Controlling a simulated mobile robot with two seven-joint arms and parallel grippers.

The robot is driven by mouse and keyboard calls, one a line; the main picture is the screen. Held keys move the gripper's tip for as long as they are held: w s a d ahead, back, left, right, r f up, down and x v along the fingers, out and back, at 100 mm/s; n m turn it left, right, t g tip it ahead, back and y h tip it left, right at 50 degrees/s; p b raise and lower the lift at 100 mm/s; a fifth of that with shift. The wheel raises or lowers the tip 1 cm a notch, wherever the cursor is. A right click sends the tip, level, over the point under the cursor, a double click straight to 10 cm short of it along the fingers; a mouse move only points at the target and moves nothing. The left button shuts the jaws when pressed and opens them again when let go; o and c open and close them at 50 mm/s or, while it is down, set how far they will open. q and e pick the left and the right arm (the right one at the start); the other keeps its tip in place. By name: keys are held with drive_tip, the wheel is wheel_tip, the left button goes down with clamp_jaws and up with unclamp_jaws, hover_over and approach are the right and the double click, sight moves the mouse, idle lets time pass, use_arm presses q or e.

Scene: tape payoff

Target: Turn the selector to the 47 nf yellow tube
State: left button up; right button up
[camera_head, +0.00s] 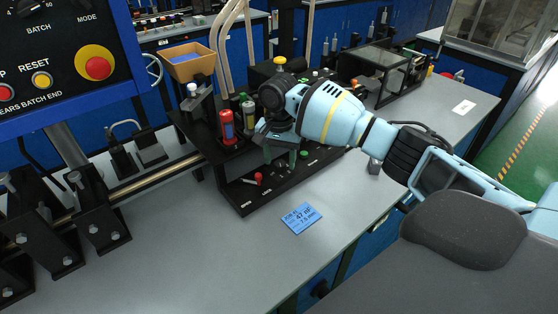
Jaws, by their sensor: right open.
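My right gripper (280,150) reaches in from the right over the black tape station (243,200), jaws open, fingers pointing down. A small red-tipped lever (259,177) sits on the front of the station, below the gripper. I cannot tell whether it is the selector. A blue card (301,217) reading 47 nF and 7.5 mm lies in front. My left gripper is out of view.
Black brackets (90,215) and a rail stand at left, under a blue control panel (70,60). An orange bin (187,62) is behind. A black frame with a clear cover (378,62) stands at back right.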

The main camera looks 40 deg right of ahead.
drive_tip(key=shift+f, duration=0.5)
